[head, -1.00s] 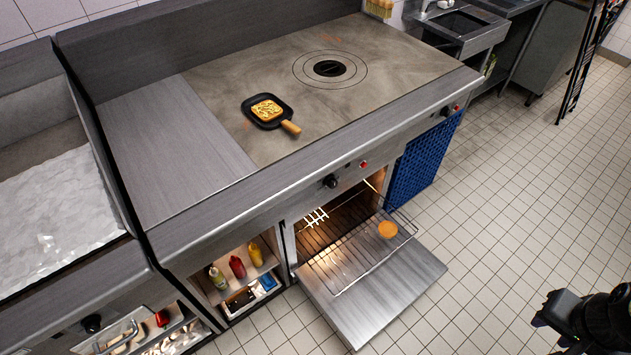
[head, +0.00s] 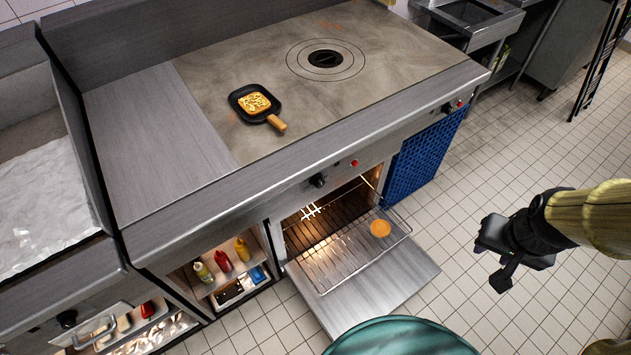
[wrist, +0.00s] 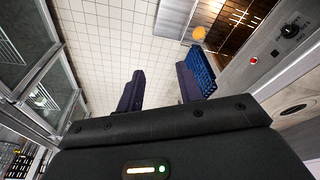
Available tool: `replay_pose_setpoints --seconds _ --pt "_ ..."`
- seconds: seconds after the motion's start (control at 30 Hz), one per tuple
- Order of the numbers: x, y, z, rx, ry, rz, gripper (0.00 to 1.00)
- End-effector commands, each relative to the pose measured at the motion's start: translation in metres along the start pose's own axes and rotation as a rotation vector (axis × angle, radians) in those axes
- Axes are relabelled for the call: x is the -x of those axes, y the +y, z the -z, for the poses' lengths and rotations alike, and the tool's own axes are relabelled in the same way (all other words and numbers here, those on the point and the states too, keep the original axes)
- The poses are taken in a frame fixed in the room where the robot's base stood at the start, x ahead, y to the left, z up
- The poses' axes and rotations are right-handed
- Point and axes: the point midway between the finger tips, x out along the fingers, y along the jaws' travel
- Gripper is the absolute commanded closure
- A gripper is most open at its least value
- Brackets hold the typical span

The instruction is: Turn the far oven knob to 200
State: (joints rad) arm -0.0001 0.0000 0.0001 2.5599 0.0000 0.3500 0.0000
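The far oven knob (head: 448,108) is a small black knob on the stove's front panel, near its far right end, beside a red light (head: 460,103). Its setting is too small to read. My gripper (head: 488,258) is in the air over the floor, right of the open oven door and well apart from the knob. In the wrist view my gripper (wrist: 160,88) has its two dark fingers spread with nothing between them. The nearer knob (head: 318,181) sits above the oven; it also shows in the wrist view (wrist: 291,31). I cannot make out the far knob in the wrist view.
The oven door (head: 395,290) hangs open with a rack (head: 345,262) pulled out, an orange round thing (head: 380,228) on it. A blue grid panel (head: 425,155) is below the far knob. A pan with food (head: 255,103) sits on the cooktop.

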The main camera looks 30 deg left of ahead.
Motion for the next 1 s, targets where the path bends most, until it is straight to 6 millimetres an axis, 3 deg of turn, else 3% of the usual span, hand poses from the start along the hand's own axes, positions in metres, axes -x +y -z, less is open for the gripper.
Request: replay_pose_setpoints --seconds 0.23,0.33,0.47,0.57,0.77,1.0 --pt "0.0 0.0 0.0 0.0 0.0 0.0 0.64" --pt "-0.002 0.0 0.0 -0.002 0.0 0.0 0.46" --pt "-0.018 -0.002 0.002 -0.024 -0.005 -0.003 0.45" --pt "-0.045 -0.009 0.006 -0.057 -0.009 0.0 0.45" --pt "-0.126 -0.028 0.012 -0.197 -0.02 0.052 0.45" --pt "-0.218 -0.075 0.008 -0.413 -0.065 0.218 0.45"
